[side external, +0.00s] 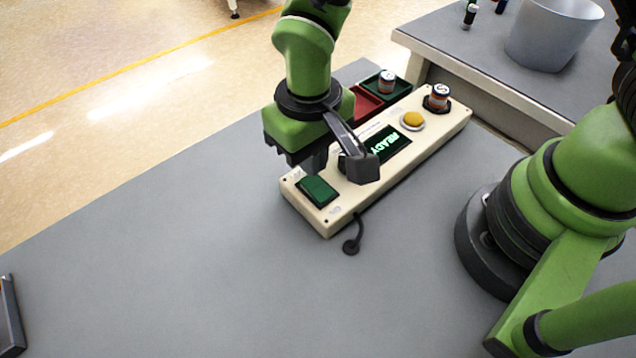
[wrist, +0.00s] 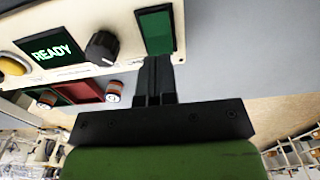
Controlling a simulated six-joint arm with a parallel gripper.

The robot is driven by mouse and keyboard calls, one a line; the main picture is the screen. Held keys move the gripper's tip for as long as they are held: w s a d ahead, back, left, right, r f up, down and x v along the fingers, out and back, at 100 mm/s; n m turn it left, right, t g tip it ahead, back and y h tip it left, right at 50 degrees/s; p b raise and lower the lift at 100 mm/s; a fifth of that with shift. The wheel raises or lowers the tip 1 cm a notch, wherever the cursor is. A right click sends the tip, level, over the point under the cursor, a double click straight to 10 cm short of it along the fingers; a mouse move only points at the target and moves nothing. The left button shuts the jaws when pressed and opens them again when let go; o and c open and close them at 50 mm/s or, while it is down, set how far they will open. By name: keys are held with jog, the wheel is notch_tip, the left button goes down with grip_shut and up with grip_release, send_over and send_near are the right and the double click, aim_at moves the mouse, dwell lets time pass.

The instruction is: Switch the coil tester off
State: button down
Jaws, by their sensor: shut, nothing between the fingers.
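The coil tester (side external: 335,205) is a long cream box on the grey table. Its green rocker switch (side external: 317,190) is at the near left end and also shows in the wrist view (wrist: 156,30). Its display (side external: 388,145) is lit and reads READY, as in the wrist view (wrist: 52,50). My gripper (side external: 314,166) is shut and empty, pointing down above the tester near the rocker. In the wrist view the closed fingertips (wrist: 157,62) overlap the rocker's lower edge; I cannot tell whether they touch it. The side view partly hides the knob behind my wrist.
A black knob (wrist: 101,47) sits between rocker and display. A yellow button (side external: 412,120) and an orange-white coil (side external: 439,97) in a socket are farther along. Red (side external: 367,104) and green (side external: 399,91) trays, another coil (side external: 387,81) and a cable (side external: 352,245) are beside the tester.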

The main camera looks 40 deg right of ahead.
jog(key=shift+f, duration=1.4)
dwell(0.7)
jog(key=shift+r, duration=3.55)
notch_tip(320, 180, up, 9)
jog(key=m+t+y, duration=0.1)
jog(key=t, duration=0.1)
send_over(311, 179)
jog(key=d, duration=0.5)
jog(key=s+d+r+m+t+y, duration=0.1)
jog(key=s+d+r+m+t, duration=0.2)
jog(key=s+d+r, duration=0.6)
jog(key=shift+s+d+r+t, duration=0.15)
jog(key=shift+s+r+t, duration=0.4)
jog(key=shift+s+t, duration=0.65)
